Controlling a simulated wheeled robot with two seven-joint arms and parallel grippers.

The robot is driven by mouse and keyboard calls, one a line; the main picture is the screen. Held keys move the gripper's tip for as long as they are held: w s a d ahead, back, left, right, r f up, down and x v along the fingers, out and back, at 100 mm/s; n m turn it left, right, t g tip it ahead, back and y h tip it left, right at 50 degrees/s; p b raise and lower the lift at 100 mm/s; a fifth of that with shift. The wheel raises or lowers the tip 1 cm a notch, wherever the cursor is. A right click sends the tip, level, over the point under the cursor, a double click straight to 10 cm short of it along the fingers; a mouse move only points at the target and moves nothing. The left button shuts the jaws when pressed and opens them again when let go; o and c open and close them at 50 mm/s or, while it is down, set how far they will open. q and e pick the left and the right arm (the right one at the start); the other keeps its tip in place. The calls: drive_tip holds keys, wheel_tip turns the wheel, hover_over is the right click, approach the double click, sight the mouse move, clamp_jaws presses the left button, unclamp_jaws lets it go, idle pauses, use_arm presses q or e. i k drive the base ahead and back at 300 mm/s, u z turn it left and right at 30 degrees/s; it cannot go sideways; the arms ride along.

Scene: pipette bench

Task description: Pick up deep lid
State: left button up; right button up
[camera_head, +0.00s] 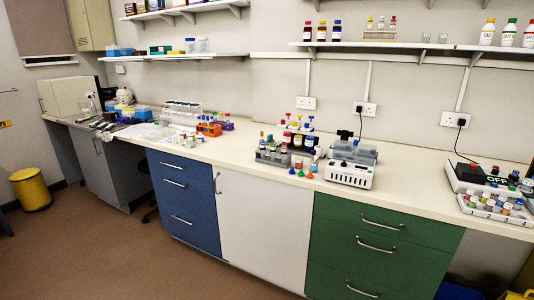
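I cannot tell which item is the deep lid at this distance. Several small coloured caps or lids (301,173) lie on the bench near its front edge, left of a white bench device (349,174). Behind them stand bottles with coloured caps (297,139) beside a grey rack (272,157). Neither of my grippers shows in the head view.
A long cream bench (228,150) runs along the wall above blue drawers (184,200) and green drawers (375,250). An orange rack (209,130) stands left of centre. A tray of small vials (494,208) sits at the right. A yellow bin (30,188) stands on the open floor.

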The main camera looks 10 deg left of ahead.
sight(152, 136)
drive_tip(key=u, duration=0.9)
drive_tip(key=i, duration=1.1)
drive_tip(key=u, duration=1)
drive_tip(key=i, duration=1.95)
drive_tip(key=z, duration=0.45)
drive_tip(key=i, duration=1.8)
drive_tip(key=z, duration=0.85)
drive_tip(key=i, duration=0.2)
drive_tip(key=z, duration=0.15)
